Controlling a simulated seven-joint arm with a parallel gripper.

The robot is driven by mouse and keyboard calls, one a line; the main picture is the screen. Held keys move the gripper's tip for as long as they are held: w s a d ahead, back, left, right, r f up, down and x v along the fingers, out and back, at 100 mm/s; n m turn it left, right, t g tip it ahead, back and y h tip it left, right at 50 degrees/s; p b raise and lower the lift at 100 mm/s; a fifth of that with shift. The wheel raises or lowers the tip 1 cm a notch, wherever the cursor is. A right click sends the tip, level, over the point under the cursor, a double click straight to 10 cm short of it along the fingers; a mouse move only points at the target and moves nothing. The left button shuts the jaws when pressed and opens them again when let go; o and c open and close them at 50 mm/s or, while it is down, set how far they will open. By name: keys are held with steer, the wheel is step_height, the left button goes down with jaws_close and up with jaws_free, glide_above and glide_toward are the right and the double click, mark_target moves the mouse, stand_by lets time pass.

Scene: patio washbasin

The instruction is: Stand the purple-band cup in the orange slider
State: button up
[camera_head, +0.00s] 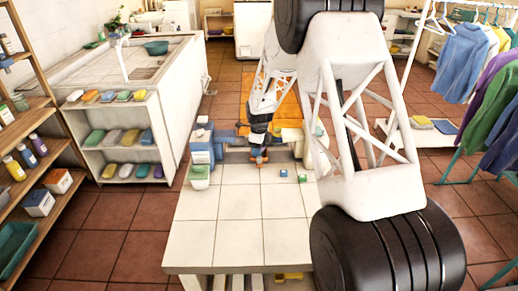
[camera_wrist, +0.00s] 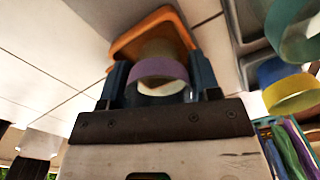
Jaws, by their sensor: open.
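In the wrist view the purple-band cup (camera_wrist: 158,70) is between the two fingers of my gripper (camera_wrist: 160,80), its open end facing the camera. The fingers are apart on either side of it; whether they touch it I cannot tell. The orange slider (camera_wrist: 122,45), a shallow tray with a raised rim, is just beyond the cup. The cup's far end overlaps the inside of the slider, but its base contact is hidden. In the head view my gripper (camera_head: 258,157) is low at the far end of the tiled counter; the cup is too small to make out there.
In the wrist view a green-band cup (camera_wrist: 292,32) and a yellow-band cup (camera_wrist: 290,92) are to the right. The near tiled counter (camera_head: 225,235) is clear.

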step_height(320, 180, up, 12)
steer(key=shift+r, duration=0.15)
stand_by(0.5)
steer(key=shift+s, duration=0.1)
stand_by(0.4)
steer(key=s+d+r+n, duration=0.3)
steer(key=s+r, duration=0.3)
steer(key=s, duration=0.3)
steer(key=s+d+r+n+t, duration=0.1)
steer(key=s+d+r+n, duration=0.3)
steer(key=s+r, duration=0.3)
steer(key=s+d+r+n, duration=0.3)
steer(key=s+r, duration=0.1)
steer(key=s, duration=0.6)
steer(key=s+d+n, duration=0.1)
steer(key=s+n, duration=0.3)
steer(key=s, duration=0.6)
steer(key=s+d+n+t, duration=0.1)
steer(key=s+n, duration=0.3)
steer(key=s, duration=0.6)
steer(key=s+d+n, duration=0.3)
steer(key=s+n, duration=0.1)
steer(key=s, duration=0.6)
steer(key=shift+s+d+f+t, duration=0.15)
steer(key=shift+s+f+t, duration=0.1)
steer(key=shift+t, duration=0.05)
